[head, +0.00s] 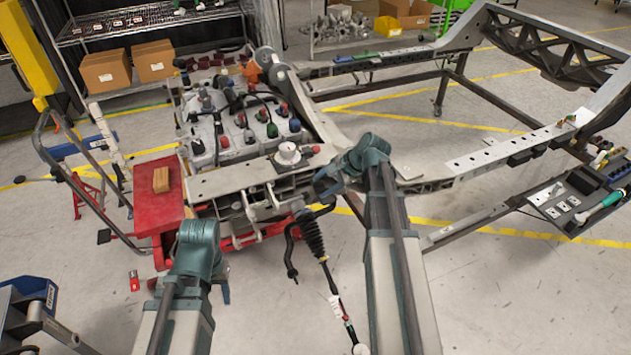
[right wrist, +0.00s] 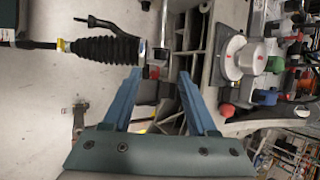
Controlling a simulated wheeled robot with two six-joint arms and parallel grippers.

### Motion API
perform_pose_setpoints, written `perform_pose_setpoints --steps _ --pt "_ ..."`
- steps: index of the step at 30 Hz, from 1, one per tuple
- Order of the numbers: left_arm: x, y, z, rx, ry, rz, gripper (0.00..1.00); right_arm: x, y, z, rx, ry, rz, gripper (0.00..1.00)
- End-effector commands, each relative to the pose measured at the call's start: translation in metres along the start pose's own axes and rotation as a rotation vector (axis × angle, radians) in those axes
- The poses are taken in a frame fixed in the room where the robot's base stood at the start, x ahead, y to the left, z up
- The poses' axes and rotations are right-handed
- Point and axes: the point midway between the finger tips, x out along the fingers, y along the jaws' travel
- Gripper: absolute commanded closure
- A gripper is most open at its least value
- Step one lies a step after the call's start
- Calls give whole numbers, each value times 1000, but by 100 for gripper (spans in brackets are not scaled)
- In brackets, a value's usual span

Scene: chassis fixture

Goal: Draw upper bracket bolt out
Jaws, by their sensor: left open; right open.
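My right gripper (head: 325,184) is at the front of the chassis, beside the bracket area below the white round cap. In the right wrist view its two blue fingers (right wrist: 160,75) are apart with nothing held between them. Just beyond the tips are the metal end of a black ribbed boot (right wrist: 105,50) and a grey bracket (right wrist: 196,45). A slim silver shaft (right wrist: 164,22), possibly the upper bracket bolt, stands by the bracket; I cannot tell for sure. My left gripper (head: 222,291) is low at the left, mostly hidden behind its own wrist, away from the chassis.
The boot and its rod (head: 312,236) hang below the chassis front. A white round cap with a red mark (head: 288,153) sits above the bracket. A red stand (head: 160,205) with a wooden block (head: 161,180) is at left. A tool tray (head: 560,205) is at right.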

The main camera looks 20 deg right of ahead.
Motion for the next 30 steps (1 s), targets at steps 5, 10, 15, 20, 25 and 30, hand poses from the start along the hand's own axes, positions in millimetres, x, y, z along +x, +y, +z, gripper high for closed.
perform_pose_setpoints --steps 5,10,15,20,25,30 --pt "-33 -3 2 0 0 0 50 -39 -3 2 2 1 -2 42" --pt "-48 -5 3 0 0 0 50 -58 -2 1 2 0 -1 42" --pt "-54 -5 3 0 0 0 50 -68 -1 0 1 1 -1 42" --pt "-55 -5 3 0 0 0 50 -70 0 -1 1 1 -1 42" --pt "-55 -5 3 0 0 0 50 -69 0 -1 1 1 -1 42" --pt "-55 -5 3 0 0 0 50 -69 0 -1 1 1 -1 42"
